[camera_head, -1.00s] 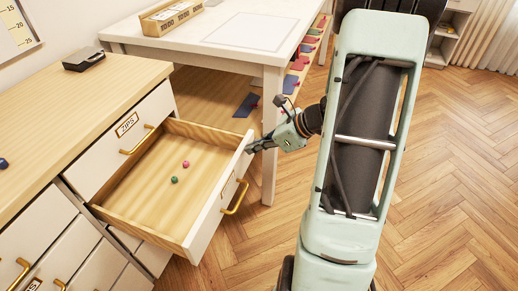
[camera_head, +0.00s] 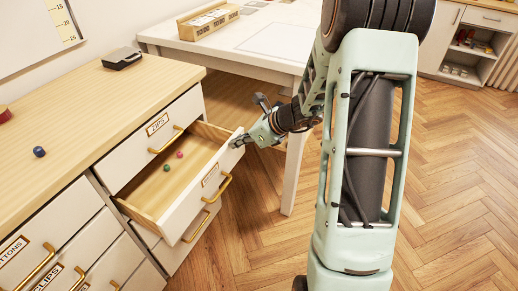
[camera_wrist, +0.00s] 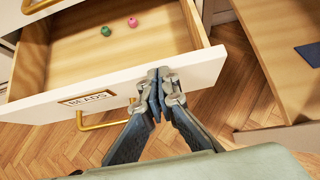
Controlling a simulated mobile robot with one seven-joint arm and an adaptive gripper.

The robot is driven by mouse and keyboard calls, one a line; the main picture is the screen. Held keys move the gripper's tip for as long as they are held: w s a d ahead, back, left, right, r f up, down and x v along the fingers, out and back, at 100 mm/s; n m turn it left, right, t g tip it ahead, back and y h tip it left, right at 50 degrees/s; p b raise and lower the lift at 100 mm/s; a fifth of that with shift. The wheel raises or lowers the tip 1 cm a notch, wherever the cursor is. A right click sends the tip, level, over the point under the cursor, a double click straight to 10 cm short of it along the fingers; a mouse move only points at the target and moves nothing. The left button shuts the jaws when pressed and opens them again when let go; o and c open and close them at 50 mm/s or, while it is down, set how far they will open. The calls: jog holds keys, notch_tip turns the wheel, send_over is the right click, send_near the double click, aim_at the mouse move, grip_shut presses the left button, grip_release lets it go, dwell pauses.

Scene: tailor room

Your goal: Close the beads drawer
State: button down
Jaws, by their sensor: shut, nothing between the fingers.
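The beads drawer (camera_head: 192,205) stands partly pulled out of the wooden-topped cabinet, below the drawer labelled ZIPS (camera_head: 162,136). Its white front has a brass handle and, in the wrist view, a BEADS label (camera_wrist: 87,98). A green bead (camera_wrist: 106,31) and a pink bead (camera_wrist: 133,22) lie on its wooden floor. My gripper (camera_head: 238,141) is shut and empty at the right end of the drawer front. In the wrist view my gripper's fingertips (camera_wrist: 158,77) overlap the outer face near its top edge, right of the handle; they look to be touching it.
A white table (camera_head: 262,40) with a leg right of my gripper stands behind the drawer. Its underside shelf shows in the wrist view (camera_wrist: 285,45). Other drawers (camera_head: 60,250) with brass handles are at the lower left. The herringbone floor (camera_head: 445,170) is clear at right.

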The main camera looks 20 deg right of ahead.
jog(key=w+a+p, duration=0.2)
jog(key=w+a, duration=0.9)
jog(key=shift+w+p, duration=0.15)
jog(key=shift+p, duration=0.15)
jog(key=shift+a, duration=0.1)
